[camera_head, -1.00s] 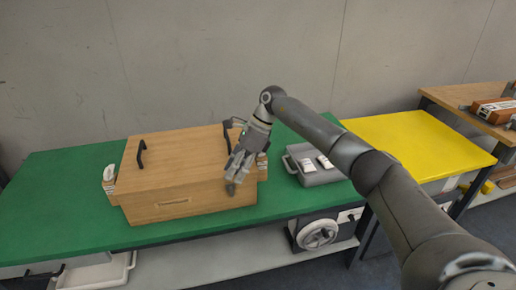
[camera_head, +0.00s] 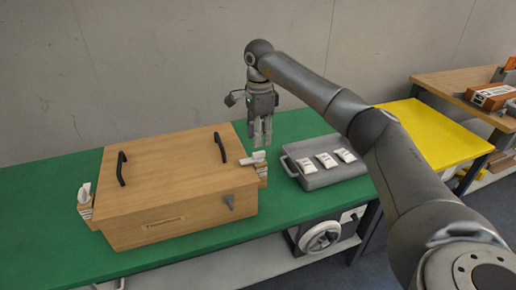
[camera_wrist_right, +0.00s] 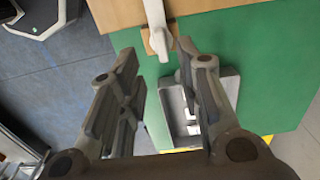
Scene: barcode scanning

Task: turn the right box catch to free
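The wooden box (camera_head: 180,185) sits on the green table with its lid down. The right catch (camera_head: 253,158) is a white lever on a small wooden block at the box's right side. In the right wrist view the catch (camera_wrist_right: 158,18) lies beyond my fingertips, roughly between them. The left catch (camera_head: 84,192) is a white lever standing up at the box's left side. My right gripper (camera_head: 262,140) points down just above the right catch; in the wrist view (camera_wrist_right: 158,60) its fingers are apart and empty. I cannot tell whether they touch the catch. My left gripper is out of view.
A grey tray (camera_head: 330,180) with white packets stands just right of the box. A yellow surface (camera_head: 435,135) lies further right. Green table (camera_head: 40,220) is clear at left.

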